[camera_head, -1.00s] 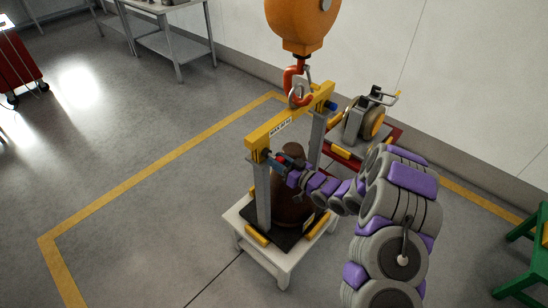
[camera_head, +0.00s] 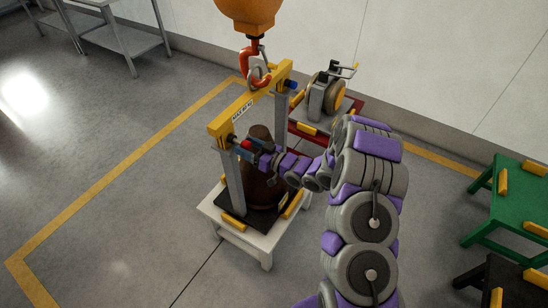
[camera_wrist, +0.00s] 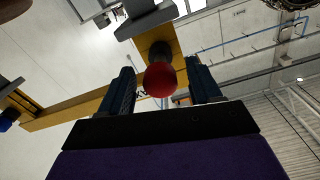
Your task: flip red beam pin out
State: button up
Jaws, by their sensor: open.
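The red knob of the beam pin (camera_wrist: 160,79) shows large in the wrist view, at the end of a dark stem by the yellow beam (camera_wrist: 75,108). My gripper (camera_wrist: 161,88) is open, with one dark finger on each side of the knob. Whether either finger touches it I cannot tell. In the head view the red pin (camera_head: 246,145) is small at the near end of the yellow lifting beam (camera_head: 225,122). My gripper (camera_head: 244,153) is right at it and partly hides it. A blue pin (camera_head: 291,84) sits at the beam's far end.
An orange hoist block (camera_head: 248,12) with a red hook (camera_head: 252,55) holds the beam from above. Grey uprights (camera_head: 234,182) flank a brown rounded body (camera_head: 262,187) on a white stand (camera_head: 245,240). A green stand (camera_head: 515,195) is at right.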

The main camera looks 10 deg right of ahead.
jog(key=p+v, duration=0.1)
jog(key=v, duration=1.5)
jog(key=shift+p, duration=0.4)
jog(key=shift+w+d+f, duration=0.1)
